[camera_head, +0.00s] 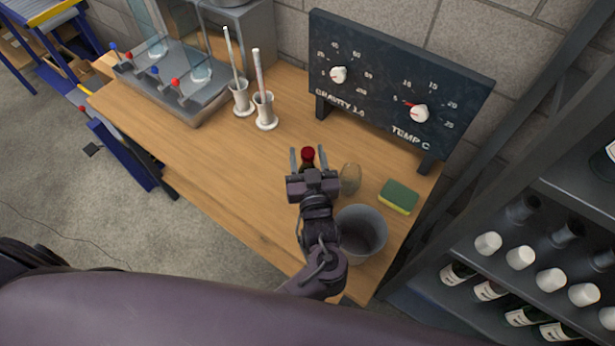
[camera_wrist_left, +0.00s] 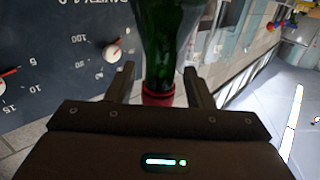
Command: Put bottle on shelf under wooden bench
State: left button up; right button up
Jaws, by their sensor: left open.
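The green glass bottle with a red top stands on the wooden bench (camera_head: 215,165); in the head view mostly its red top (camera_head: 308,153) shows, the rest hidden by my gripper. My left gripper (camera_head: 308,158) is open, with one finger on each side of the bottle's neck. In the left wrist view, the green bottle (camera_wrist_left: 165,40) appears upside down between the spread fingers of my left gripper (camera_wrist_left: 158,85), with gaps beside the red neck. The shelf under the bench is hidden by the bench top. My right gripper is out of view.
A glass jar (camera_head: 350,179), a grey bucket (camera_head: 345,232) and a green-yellow sponge (camera_head: 399,197) stand close right of the gripper. A dial board (camera_head: 375,90) stands behind. Two white cylinders and a filler are at the back left. A bottle rack (camera_head: 465,290) is right.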

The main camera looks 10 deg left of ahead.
pick_arm(q)
grip_shut()
jog(key=shift+r, duration=0.2)
dwell(0.3)
